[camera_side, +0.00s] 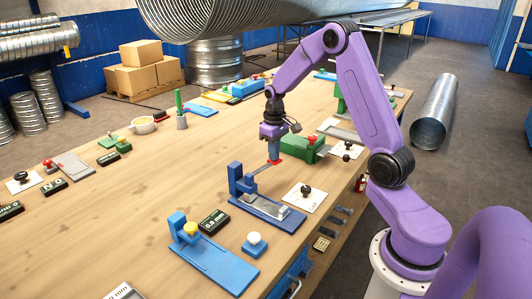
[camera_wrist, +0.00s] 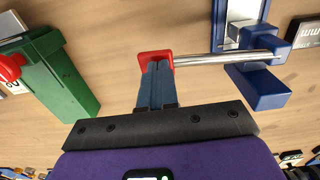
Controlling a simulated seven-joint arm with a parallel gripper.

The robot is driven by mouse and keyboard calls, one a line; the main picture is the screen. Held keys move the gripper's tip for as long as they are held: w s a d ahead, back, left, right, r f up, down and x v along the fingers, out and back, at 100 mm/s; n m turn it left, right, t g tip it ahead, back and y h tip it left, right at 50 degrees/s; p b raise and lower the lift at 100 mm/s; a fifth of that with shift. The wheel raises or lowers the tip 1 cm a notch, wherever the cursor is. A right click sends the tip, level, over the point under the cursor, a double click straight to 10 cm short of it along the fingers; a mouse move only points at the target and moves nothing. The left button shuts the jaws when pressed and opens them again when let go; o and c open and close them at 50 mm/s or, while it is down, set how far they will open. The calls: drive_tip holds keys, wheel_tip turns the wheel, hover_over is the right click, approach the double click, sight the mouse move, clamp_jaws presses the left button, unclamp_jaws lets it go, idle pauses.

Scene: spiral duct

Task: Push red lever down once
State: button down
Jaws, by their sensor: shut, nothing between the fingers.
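The red lever is a metal rod (camera_wrist: 215,58) with a red end (camera_wrist: 155,57), fixed to a blue post. In the side view its red end (camera_side: 275,162) stands above its blue base (camera_side: 265,214), and the rod slopes up from the post to it. My gripper (camera_side: 274,157) is shut and points down, its tips at the red end from above. In the wrist view my shut fingers (camera_wrist: 156,82) overlap part of the red end. I cannot tell whether they touch it.
A green block (camera_side: 305,149) with a red knob stands just behind and right of the lever. A white plate with a black knob (camera_side: 305,190) lies to the right. A blue fixture with a yellow part (camera_side: 190,229) and a dark display box (camera_side: 214,222) are in front.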

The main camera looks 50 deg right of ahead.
wheel_tip(320, 180, up, 11)
drive_tip(key=shift+r, duration=0.15)
idle(1.2)
drive_tip(key=shift+a, duration=0.1)
drive_tip(key=s+a+n, duration=0.3)
drive_tip(key=s+a, duration=0.3)
drive_tip(key=a, duration=0.4)
drive_tip(key=s+a+n, duration=0.3)
drive_tip(key=s+a, duration=0.2)
drive_tip(key=a, duration=0.4)
drive_tip(key=s+a+f+n, duration=0.1)
drive_tip(key=s+a+n, duration=0.1)
drive_tip(key=s, duration=0.7)
drive_tip(key=s+a+f+n, duration=0.1)
drive_tip(key=s+n, duration=0.3)
drive_tip(key=s, duration=0.6)
drive_tip(key=shift+a+f+n, duration=0.2)
drive_tip(key=shift+a+n, duration=0.1)
drive_tip(key=shift+a, duration=0.25)
